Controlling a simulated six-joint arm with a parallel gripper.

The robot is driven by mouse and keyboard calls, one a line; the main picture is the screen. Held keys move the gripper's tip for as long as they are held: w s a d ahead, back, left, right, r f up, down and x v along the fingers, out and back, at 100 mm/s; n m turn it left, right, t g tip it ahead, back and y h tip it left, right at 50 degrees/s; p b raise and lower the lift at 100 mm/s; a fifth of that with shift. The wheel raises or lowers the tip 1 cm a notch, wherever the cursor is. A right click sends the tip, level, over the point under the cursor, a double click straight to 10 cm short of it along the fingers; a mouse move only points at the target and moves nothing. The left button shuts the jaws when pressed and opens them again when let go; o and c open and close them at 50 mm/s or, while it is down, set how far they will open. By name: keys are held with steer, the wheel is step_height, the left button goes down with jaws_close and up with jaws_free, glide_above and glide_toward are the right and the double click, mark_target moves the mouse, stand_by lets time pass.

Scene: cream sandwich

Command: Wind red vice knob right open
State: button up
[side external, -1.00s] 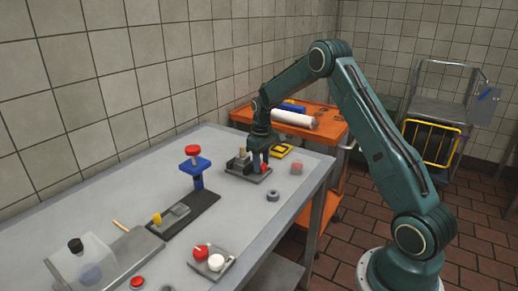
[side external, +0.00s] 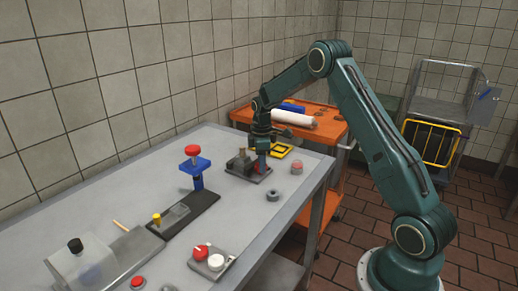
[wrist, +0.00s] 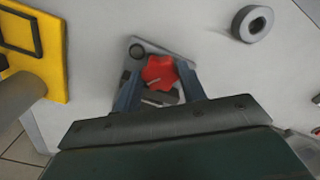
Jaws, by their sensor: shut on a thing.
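The red star-shaped vice knob (wrist: 158,73) sits between the two fingers of my gripper (wrist: 160,88) in the wrist view. My gripper is shut on it. The small grey vice (side external: 246,170) stands near the far end of the grey table, and my gripper (side external: 261,155) points down onto its right side in the side view. A corner of the vice's base (wrist: 141,49) shows behind the knob in the wrist view. The fingers and palm hide part of the vice, so I cannot tell how wide its jaws stand.
A yellow frame (side external: 281,150) is behind the gripper.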

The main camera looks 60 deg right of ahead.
steer(key=shift+w, duration=0.1)
steer(key=o, duration=1)
steer(key=shift+d+r+m, duration=0.1)
steer(key=shift+m, duration=0.3)
steer(key=shift+m, duration=0.6)
steer(key=m, duration=0.8)
steer(key=shift+a+m, duration=0.25)
steer(key=shift+m, duration=0.05)
step_height(320, 180, up, 14)
steer(key=shift+f, duration=0.2)
